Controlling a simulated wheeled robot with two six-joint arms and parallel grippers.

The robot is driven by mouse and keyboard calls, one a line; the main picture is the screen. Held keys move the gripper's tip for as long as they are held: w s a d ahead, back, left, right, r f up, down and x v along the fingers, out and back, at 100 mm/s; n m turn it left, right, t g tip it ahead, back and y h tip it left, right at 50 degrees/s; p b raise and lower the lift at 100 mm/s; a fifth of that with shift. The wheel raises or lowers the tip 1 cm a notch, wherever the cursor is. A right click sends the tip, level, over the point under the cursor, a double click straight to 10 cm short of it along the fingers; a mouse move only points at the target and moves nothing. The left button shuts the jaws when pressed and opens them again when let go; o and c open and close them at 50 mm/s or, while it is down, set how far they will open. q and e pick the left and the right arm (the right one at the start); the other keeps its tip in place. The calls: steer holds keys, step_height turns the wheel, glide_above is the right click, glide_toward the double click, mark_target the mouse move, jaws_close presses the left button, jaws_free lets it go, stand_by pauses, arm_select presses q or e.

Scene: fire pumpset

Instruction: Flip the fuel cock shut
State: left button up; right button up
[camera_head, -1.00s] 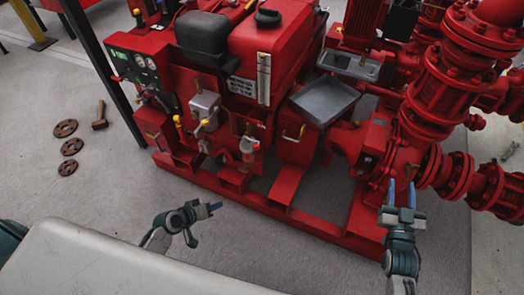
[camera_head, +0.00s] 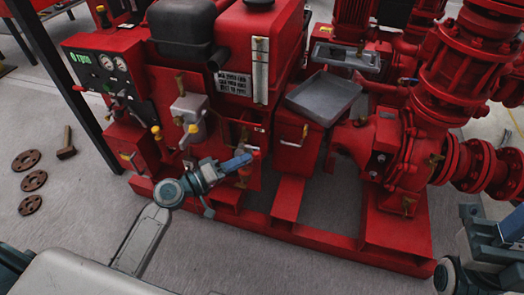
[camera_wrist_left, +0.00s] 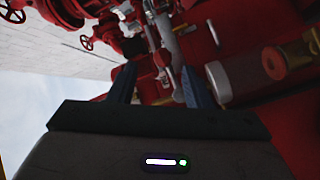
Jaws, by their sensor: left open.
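My left gripper (camera_head: 244,162) is at the lower front of the red engine set (camera_head: 265,40), its blue fingers pointing right. It is open; the left wrist view shows its two fingers (camera_wrist_left: 160,90) well apart with nothing clearly held between them. A small orange-red tip (camera_head: 256,154) shows right by the fingertips; the arm hides most of the fitting there, and I cannot tell for sure that it is the fuel cock. Silvery pipework (camera_wrist_left: 163,58) lies beyond the fingers. My right gripper (camera_head: 495,235) is at the lower right, its fingertips partly cut off.
Yellow-handled fittings (camera_head: 193,128) and a grey filter bowl (camera_head: 190,107) stand close to the left arm. A grey tray (camera_head: 324,97) and red pump pipes (camera_head: 450,75) are to the right. Rusty discs (camera_head: 33,181) and a hammer (camera_head: 66,143) lie on the floor.

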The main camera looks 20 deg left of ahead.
mark_target(255, 154)
arm_select(q)
steer(key=x, duration=0.7)
steer(key=shift+w+d+f, duration=0.1)
steer(key=shift+w+d, duration=0.05)
steer(key=shift+w, duration=0.1)
jaws_close()
steer(key=shift+f+m+g+y+p, duration=0.3)
steer(key=shift+f+m+g+p, duration=0.1)
steer(key=shift+m, duration=0.1)
